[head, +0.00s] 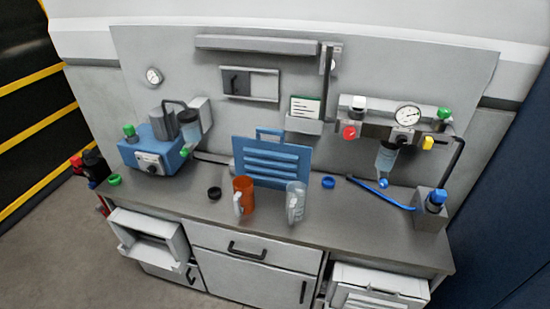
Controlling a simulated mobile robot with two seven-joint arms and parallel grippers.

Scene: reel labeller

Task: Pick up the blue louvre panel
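The blue louvre panel (272,161) stands close to upright near the middle of the grey workbench. It has horizontal slats and a loop-shaped handle (269,133) on its top edge. An orange mug (244,189) and a clear grey mug (296,199) stand in front of it and overlap its lower edge in the picture. I cannot tell whether the panel touches the back board. Neither of my grippers is in view.
A blue machine (157,152) stands left of the panel. A gauge and valve assembly (402,121) hangs at right above a blue lever (380,193). Black (214,193) and blue (328,182) caps lie on the workbench (185,198). An open drawer (150,236) juts out at front left.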

